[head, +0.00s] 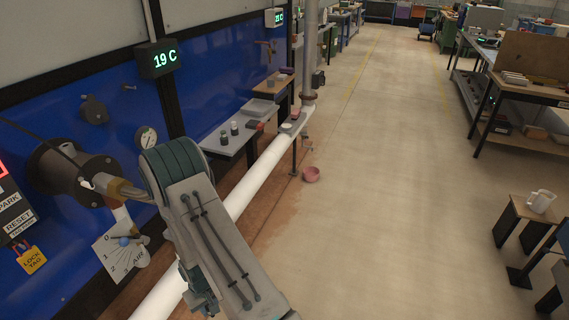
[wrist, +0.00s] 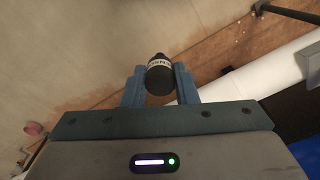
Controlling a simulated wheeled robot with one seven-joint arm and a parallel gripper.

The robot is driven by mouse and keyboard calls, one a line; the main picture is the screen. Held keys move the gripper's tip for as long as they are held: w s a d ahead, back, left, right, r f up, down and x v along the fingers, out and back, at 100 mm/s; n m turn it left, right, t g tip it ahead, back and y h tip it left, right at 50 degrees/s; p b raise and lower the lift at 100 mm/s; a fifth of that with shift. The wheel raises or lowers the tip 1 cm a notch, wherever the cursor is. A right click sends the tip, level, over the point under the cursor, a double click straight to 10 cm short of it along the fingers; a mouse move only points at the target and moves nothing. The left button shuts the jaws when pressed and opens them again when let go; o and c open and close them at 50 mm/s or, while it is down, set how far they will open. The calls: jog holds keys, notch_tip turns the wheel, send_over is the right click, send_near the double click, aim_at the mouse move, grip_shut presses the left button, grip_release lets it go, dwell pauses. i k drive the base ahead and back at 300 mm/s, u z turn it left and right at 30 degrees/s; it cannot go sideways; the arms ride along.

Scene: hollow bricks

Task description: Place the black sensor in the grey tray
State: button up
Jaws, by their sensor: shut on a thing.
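My gripper (wrist: 159,69) is shut on the black sensor (wrist: 160,80), a short dark cylinder with a white lettered band, held between two blue fingers in the wrist view. In the head view my arm covers the lower middle, and the held sensor cannot be made out. A grey tray (head: 258,109) sits on the grey wall shelf (head: 228,147), well beyond my arm. My gripper is apart from the tray. I cannot make out the tray in the wrist view.
Two dark cylinders (head: 229,133) with pale tops and a dark red item (head: 255,125) stand on the shelf near the tray. A white pipe (head: 262,167) runs along the shelf's front. A pink bowl (head: 311,174) lies on the floor.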

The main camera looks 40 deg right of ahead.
aim_at(258, 109)
jog(key=z, duration=1.75)
jog(key=i, duration=4.15)
jog(key=u, duration=2.1)
